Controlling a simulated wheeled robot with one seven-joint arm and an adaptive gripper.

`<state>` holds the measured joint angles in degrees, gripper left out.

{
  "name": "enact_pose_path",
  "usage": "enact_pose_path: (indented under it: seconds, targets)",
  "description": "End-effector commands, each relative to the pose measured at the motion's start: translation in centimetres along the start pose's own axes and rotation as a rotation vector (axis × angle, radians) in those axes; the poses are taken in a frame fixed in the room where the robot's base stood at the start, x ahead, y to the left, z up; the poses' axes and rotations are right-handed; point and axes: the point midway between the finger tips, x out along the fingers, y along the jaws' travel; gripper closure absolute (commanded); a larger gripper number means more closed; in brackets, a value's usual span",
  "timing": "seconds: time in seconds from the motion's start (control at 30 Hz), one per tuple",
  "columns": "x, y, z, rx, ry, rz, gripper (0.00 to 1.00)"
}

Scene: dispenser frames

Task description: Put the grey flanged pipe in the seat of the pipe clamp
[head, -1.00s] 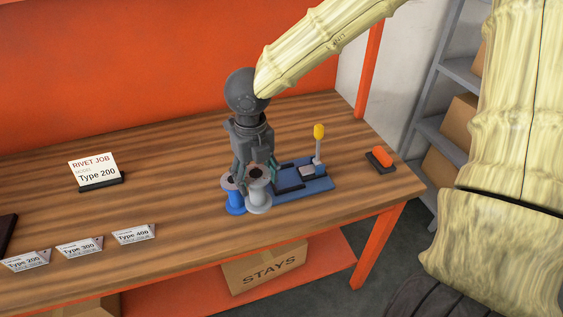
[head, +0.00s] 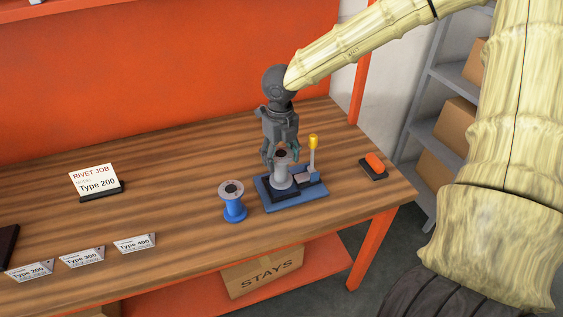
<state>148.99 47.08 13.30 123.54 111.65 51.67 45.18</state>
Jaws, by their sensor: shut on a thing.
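The grey flanged pipe (head: 281,174) is upright in my gripper (head: 280,157), which is shut on its upper part. The pipe stands over the left part of the blue-based pipe clamp (head: 285,204), in line with its dark seat area. Its lower flange is at or just above the seat; I cannot tell whether it touches. The clamp's yellow-tipped lever (head: 313,153) stands upright at the right of the base. The fingers partly hide the pipe's top, and the pipe hides the seat.
A blue flanged spool (head: 234,205) stands on the wooden table (head: 180,205) left of the clamp. An orange block on a dark base (head: 374,164) lies to the right. A Type 200 sign (head: 95,180) and several small labels (head: 82,257) are at the left. The table's middle left is clear.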

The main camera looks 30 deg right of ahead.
Motion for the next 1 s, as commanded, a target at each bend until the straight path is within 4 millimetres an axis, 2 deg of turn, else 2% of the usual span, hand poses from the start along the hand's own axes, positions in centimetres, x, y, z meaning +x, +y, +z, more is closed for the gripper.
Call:
enact_pose_path:
  seconds: [0.1,0.4,0.83,0.87,0.97,1.0]
  targets:
    - [0.1,-0.9,0.5,0.001,0.0,-0.001,0.83]
    - [3.2,-0.8,0.5,-0.001,0.0,-0.001,0.83]
    - [3.8,-0.7,0.5,-0.001,-0.001,0.0,0.83]
    - [3.8,-0.7,0.5,0.0,0.0,0.0,0.37]
    - [3.8,-0.8,0.4,0.0,0.0,0.0,0.19]
    - [3.8,-0.8,0.4,0.0,0.0,0.0,0.19]
